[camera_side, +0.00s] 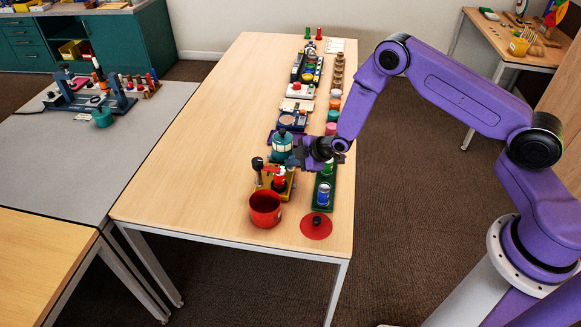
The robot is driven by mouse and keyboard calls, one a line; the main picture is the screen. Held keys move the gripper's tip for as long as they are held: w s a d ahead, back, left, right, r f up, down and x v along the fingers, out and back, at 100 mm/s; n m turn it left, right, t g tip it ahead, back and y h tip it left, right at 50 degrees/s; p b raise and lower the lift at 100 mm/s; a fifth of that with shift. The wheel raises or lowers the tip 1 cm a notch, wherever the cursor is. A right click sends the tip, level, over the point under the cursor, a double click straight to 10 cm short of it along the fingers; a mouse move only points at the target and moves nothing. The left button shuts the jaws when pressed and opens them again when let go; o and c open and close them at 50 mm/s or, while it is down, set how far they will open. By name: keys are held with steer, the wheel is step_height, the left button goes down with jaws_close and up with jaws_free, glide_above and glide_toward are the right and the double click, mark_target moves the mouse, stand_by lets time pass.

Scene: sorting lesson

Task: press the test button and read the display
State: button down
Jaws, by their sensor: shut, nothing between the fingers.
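Farther back in the row is a white box with a red top (298,90), which may be the test button; this is too small to be sure. A blue device with a round face (291,121) lies between that box and my gripper. No readable display can be made out.
A red pot (265,209), a red lid (316,225), a yellow stand (268,187) and a green tray (324,188) crowd the near end. Stacked wooden and coloured pieces (338,75) line the right edge. The table's left half (200,150) is clear.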

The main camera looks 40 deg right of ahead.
mark_target(293, 169)
steer(key=shift+r, duration=0.8)
steer(key=shift+r, duration=2.5)
